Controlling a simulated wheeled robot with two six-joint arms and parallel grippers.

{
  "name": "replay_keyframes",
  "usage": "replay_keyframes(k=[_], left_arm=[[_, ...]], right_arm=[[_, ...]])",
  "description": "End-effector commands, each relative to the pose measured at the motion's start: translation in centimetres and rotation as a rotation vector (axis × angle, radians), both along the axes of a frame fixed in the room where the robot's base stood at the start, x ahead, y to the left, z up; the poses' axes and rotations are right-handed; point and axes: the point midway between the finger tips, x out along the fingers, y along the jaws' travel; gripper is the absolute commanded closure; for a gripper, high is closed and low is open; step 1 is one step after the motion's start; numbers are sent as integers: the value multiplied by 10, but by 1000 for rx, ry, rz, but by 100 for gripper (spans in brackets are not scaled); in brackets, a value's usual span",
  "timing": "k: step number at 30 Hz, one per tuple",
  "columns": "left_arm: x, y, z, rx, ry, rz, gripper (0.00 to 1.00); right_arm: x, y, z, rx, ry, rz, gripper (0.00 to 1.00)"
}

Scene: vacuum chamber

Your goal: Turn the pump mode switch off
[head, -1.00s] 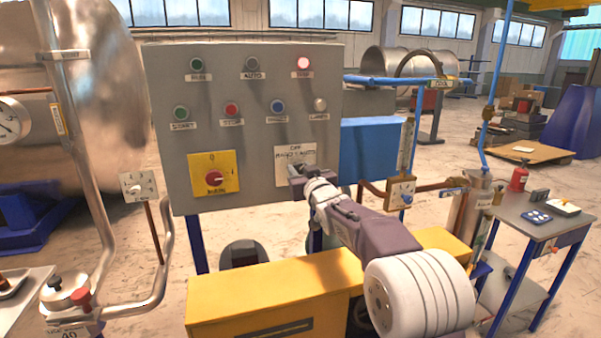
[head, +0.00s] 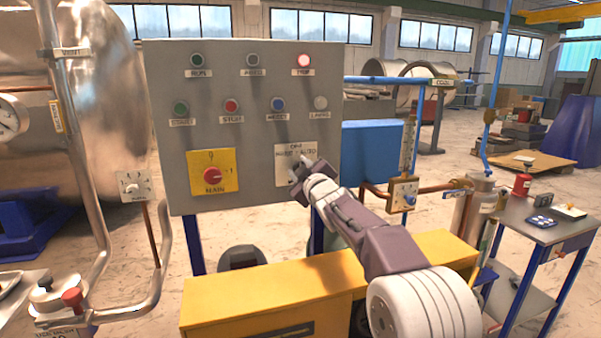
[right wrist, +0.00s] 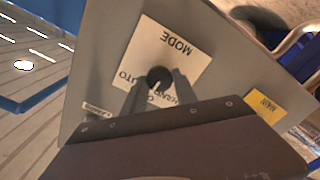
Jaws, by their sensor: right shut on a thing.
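The pump mode switch (right wrist: 159,77) is a small dark knob on a white plate (head: 290,153) on the grey control panel. The plate reads OFF at the top, with a hand label at left and AUTO at right; in the right wrist view it appears upside down with MODE readable. My right gripper (right wrist: 158,84) has its two fingers on either side of the knob, shut on it. In the head view my right gripper (head: 300,178) covers the knob and the plate's lower part, so the knob's pointing direction is hidden. My left gripper is not in view.
The grey panel (head: 168,120) also carries a red main switch (head: 212,175) on a yellow plate, left of the mode plate. Several buttons and lamps sit above; the red lamp (head: 303,60) is lit. A yellow housing (head: 235,298) lies below the panel.

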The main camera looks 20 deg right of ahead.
Motion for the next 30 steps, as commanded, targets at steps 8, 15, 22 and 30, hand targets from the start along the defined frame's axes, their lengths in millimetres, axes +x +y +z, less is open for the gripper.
replay_keyframes(k=[8,15,22,30], left_arm=[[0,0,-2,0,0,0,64],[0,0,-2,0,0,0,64],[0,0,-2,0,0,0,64],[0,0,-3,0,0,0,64]], right_arm=[[0,0,-1,-37,2,0,100],[0,0,-1,-37,2,0,100],[0,0,-1,-36,0,0,46],[-2,0,-1,-36,-1,0,46]])
